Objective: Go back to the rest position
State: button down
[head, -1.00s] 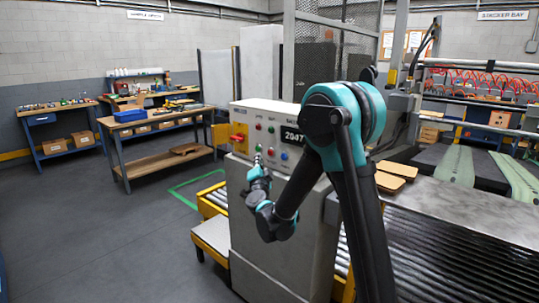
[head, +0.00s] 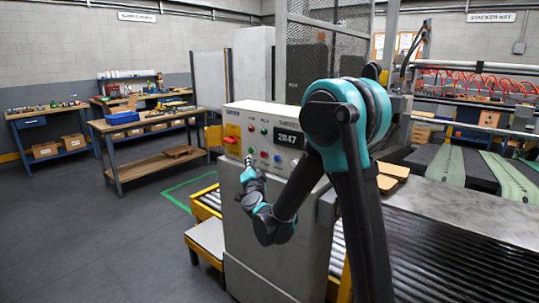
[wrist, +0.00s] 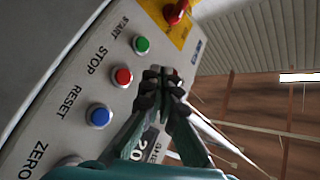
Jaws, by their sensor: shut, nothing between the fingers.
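My gripper (head: 249,162) is in front of the grey control panel (head: 236,111) in the head view, at the end of my teal and black arm. In the wrist view my gripper (wrist: 162,88) has its fingers together with nothing between them. Beyond the fingertips the panel (wrist: 75,119) shows a green START button (wrist: 141,44), a red STOP button (wrist: 123,76) and a blue RESET button (wrist: 99,115). The fingertips appear beside the STOP button; I cannot tell the gap to the panel face. The display (head: 289,139) reads 2047 in the head view.
A red switch on a yellow plate (wrist: 183,31) sits at the panel's end. A roller conveyor (head: 430,255) and metal table (head: 450,195) lie right of the panel. Workbenches (head: 140,125) stand at the back left. The floor at the left (head: 80,240) is clear.

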jog(key=s+d+f+n+g+h, duration=0.1)
jog(key=s+d+f+n+g, duration=0.2)
jog(key=s+d+f+g, duration=0.2)
jog(key=s+d+f+n+g+h, duration=0.1)
jog(key=s+d+f+g, duration=0.4)
jog(key=s+d+f, duration=0.5)
jog(key=s+d+f+n+g+h, duration=0.1)
jog(key=s+d+f+n+g, duration=0.3)
jog(key=s+d+f, duration=0.4)
jog(key=s+d+g, duration=0.1)
jog(key=s+d, duration=0.5)
jog(key=s, duration=0.6)
jog(key=shift+s+d+f+n+g+h, duration=0.2)
jog(key=shift+f+n+g+h, duration=0.1)
jog(key=shift+g+h, duration=0.1)
